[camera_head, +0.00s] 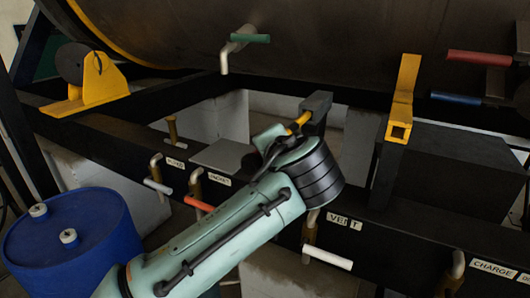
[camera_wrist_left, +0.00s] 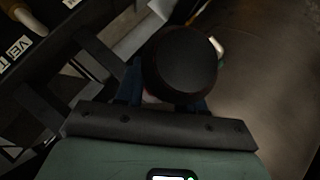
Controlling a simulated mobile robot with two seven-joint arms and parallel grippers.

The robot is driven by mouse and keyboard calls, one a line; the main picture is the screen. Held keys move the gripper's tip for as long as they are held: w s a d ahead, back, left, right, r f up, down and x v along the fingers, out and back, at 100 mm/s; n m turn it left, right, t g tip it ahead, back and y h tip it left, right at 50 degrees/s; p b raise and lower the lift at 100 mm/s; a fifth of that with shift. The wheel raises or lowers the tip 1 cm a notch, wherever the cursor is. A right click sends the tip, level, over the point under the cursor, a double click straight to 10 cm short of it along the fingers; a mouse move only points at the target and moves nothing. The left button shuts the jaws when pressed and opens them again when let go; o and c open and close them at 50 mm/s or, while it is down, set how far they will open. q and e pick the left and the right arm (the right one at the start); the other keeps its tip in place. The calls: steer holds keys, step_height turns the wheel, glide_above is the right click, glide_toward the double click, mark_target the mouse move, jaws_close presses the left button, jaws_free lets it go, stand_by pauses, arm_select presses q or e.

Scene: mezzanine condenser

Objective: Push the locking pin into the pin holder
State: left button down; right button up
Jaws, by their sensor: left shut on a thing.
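My left gripper (camera_wrist_left: 167,98) is shut on a dark round knob (camera_wrist_left: 180,62), which appears to be the head of the locking pin. The knob hides whatever lies beyond it in the left wrist view. In the head view my left arm reaches up from the bottom left, and its wrist hides the fingers and the knob. A yellow piece and a dark grey block (camera_head: 316,104) show just beyond the wrist. I cannot tell whether they belong to the pin holder, or how far in the pin sits. My right gripper is not in view.
A yellow bracket (camera_head: 402,95) stands to the right, and a yellow mount (camera_head: 103,82) with a black disc is at left. Valve handles, including a green one (camera_head: 250,38) and a red one (camera_head: 198,203), stick out nearby. A blue drum (camera_head: 75,235) stands lower left.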

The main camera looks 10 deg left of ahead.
arm_select(q)
steer(key=shift+w+d+r, duration=0.1)
steer(key=shift+w+d, duration=0.15)
steer(key=shift+w, duration=0.5)
steer(key=shift+w+d+f, duration=0.1)
steer(key=shift+w+d, duration=0.2)
steer(key=shift+w, duration=0.45)
steer(key=shift+w+d+r, duration=0.1)
steer(key=shift+w+d, duration=0.15)
steer(key=shift+w, duration=0.5)
